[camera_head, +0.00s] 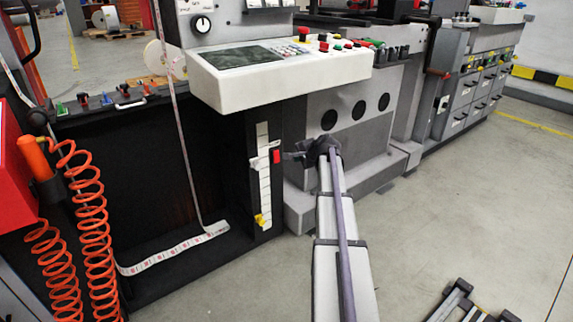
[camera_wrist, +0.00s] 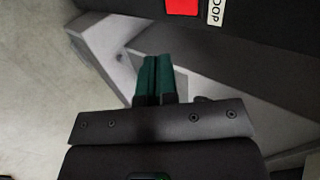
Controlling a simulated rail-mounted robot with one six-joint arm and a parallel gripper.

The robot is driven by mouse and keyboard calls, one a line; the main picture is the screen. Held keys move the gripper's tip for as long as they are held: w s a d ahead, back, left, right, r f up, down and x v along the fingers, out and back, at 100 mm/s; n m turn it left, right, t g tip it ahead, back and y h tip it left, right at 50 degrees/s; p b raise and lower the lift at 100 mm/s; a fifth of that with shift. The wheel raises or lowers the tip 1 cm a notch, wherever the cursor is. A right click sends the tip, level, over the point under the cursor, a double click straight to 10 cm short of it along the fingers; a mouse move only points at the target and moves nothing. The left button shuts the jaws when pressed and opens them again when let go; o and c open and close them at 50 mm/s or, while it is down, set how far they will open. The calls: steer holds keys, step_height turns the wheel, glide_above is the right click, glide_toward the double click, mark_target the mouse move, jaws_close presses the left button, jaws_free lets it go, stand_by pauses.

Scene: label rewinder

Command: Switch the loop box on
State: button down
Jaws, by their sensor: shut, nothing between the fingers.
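The loop box (camera_head: 170,200) is the black open-fronted box at the left in the head view, with a paper strip (camera_head: 160,257) looping down inside it. A red switch (camera_head: 277,156) sits on its right front post; it also shows at the top edge of the wrist view (camera_wrist: 183,7), beside a white label reading LOOP. The switch's exact position cannot be told. My gripper (camera_head: 290,156) is just right of the switch in the head view. In the wrist view its green fingers (camera_wrist: 150,62) are together, empty, pointing below the red switch and apart from it.
A white scale strip (camera_head: 264,190) with a yellow marker (camera_head: 261,220) runs down the post. A control panel (camera_head: 280,70) juts out above my gripper. A grey machine cabinet (camera_head: 350,125) stands behind my arm. Orange coiled hoses (camera_head: 88,220) hang at the left. The floor at right is mostly clear.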

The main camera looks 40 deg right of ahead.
steer(key=b, duration=0.6)
glide_toward(277, 160)
steer(key=x, duration=0.6)
steer(key=shift+s+f, duration=0.1)
steer(key=shift+f, duration=0.35)
steer(key=shift+w, duration=0.5)
steer(key=shift+w+f, duration=0.15)
steer(key=shift+w, duration=0.05)
